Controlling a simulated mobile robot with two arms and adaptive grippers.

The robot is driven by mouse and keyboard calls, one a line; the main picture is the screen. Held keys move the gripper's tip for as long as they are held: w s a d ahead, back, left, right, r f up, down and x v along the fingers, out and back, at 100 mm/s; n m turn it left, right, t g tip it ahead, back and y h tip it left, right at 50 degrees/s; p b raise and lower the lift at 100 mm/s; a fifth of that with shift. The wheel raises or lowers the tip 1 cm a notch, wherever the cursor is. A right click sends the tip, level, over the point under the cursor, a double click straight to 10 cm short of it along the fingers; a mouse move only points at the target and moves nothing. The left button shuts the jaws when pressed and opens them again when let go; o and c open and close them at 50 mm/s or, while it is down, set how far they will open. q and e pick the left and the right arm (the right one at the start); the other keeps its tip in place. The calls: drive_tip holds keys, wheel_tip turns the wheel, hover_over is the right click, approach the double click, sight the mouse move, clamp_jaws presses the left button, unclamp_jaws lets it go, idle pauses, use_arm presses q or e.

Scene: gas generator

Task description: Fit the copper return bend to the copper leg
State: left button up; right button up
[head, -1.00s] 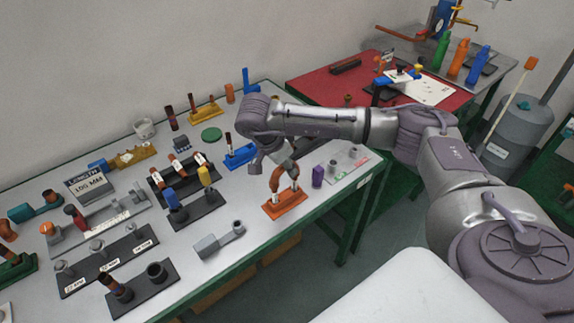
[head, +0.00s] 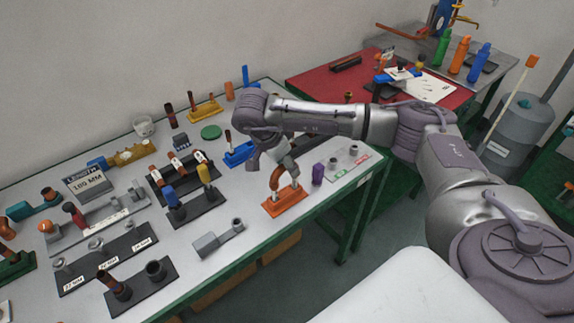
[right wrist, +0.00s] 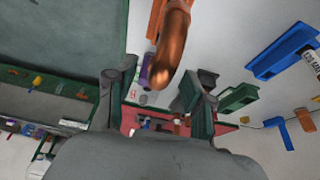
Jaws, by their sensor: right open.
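The copper return bend (head: 276,178) stands over the orange stand (head: 285,202), arching above its pale posts. In the right wrist view the copper bend (right wrist: 172,45) is large, its rounded end near the space between my fingers, with part of the orange stand (right wrist: 155,20) behind it. My right gripper (head: 284,165) is just above the bend; its fingers (right wrist: 158,88) are apart and not closed on it. The copper leg and the joint with the bend are too small and partly hidden, so I cannot tell how the ends sit. My left gripper is not in view.
A purple block (head: 317,175) and a light plate with grey sockets (head: 350,166) are close to the right of the orange stand. A blue stand (head: 239,154) is behind it. A grey holder (head: 218,240) lies in front-left. The green table edge (head: 330,211) is near.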

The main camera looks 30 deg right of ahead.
drive_tip(key=v, duration=1)
drive_tip(key=shift+a+r, duration=0.2)
drive_tip(key=shift+r, duration=0.1)
